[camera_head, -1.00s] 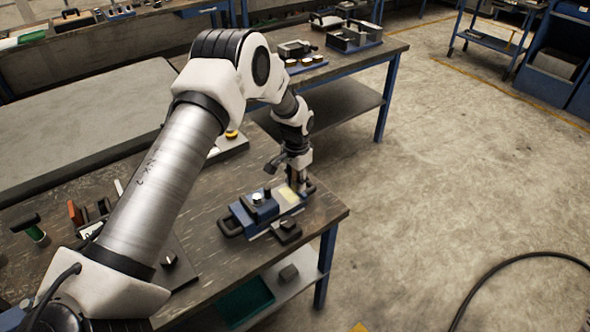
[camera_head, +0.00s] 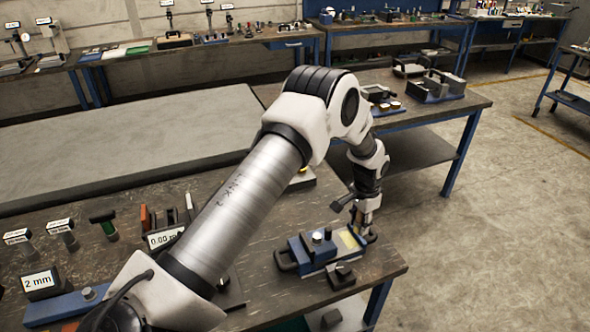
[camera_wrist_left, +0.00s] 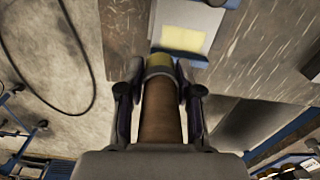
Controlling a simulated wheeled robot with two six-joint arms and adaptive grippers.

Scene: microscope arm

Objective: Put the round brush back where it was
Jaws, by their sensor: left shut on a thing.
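My left gripper (camera_head: 362,222) is at the right end of the blue fixture (camera_head: 296,253) on the workbench. In the left wrist view the left gripper (camera_wrist_left: 160,80) is shut on the round brush (camera_wrist_left: 160,115), which has a brown handle, a metal ferrule and yellowish bristles. The bristle end points away from the gripper, towards the fixture's pale plate with a yellow patch (camera_wrist_left: 183,39). I cannot tell whether the bristles touch it. In the head view the brush is mostly hidden by the gripper. My right gripper is not in view.
A small dark block (camera_head: 341,276) stands in front of the fixture, near the bench's right corner. A green-handled tool (camera_head: 104,225), a "2 mm" label block (camera_head: 40,283) and other small tools stand at the left. A second bench (camera_head: 480,104) stands behind.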

